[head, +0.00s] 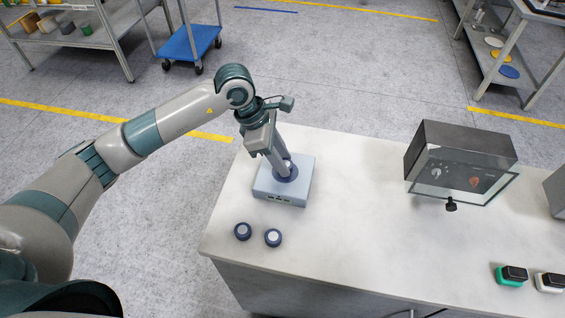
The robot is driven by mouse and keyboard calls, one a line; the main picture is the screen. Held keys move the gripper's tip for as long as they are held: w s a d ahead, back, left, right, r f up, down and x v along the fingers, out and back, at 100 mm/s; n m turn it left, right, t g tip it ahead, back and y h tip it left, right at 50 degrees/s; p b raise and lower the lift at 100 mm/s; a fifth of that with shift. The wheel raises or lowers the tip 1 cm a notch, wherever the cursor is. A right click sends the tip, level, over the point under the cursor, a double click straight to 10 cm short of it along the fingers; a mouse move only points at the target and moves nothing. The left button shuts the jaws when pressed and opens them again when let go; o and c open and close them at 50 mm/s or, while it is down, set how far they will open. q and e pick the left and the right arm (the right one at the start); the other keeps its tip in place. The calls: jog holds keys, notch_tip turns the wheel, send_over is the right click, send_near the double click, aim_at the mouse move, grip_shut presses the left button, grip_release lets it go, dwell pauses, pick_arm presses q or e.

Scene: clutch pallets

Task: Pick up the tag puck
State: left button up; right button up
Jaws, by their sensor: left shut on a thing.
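A tag puck (287,172), dark blue with a light top, is on the pale blue-grey square block (268,188) on the table. My left gripper (285,166) points down over the block and is shut on this puck. The fingers hide part of it, and I cannot tell whether the puck still touches the block. Two similar pucks lie on the table in front of the block, one at the left (242,231) and one at the right (273,238). My right gripper is not in view.
The white table (350,220) is clear in the middle. A dark box with a clear front (462,160) stands at the back right. A green-and-black item (511,276) and a white-and-black item (550,283) lie at the front right. A blue cart (190,43) stands on the floor behind.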

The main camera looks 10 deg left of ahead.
pick_arm(q)
jog(key=r+b, duration=0.1)
jog(key=d+r+b, duration=0.1)
jog(key=r, duration=0.1)
jog(key=shift+s, duration=0.2)
jog(key=s+d+r+b, duration=0.4)
jog(key=d+r, duration=0.3)
jog(key=d, duration=0.2)
jog(key=shift+s, duration=0.75)
jog(key=shift+f, duration=0.15)
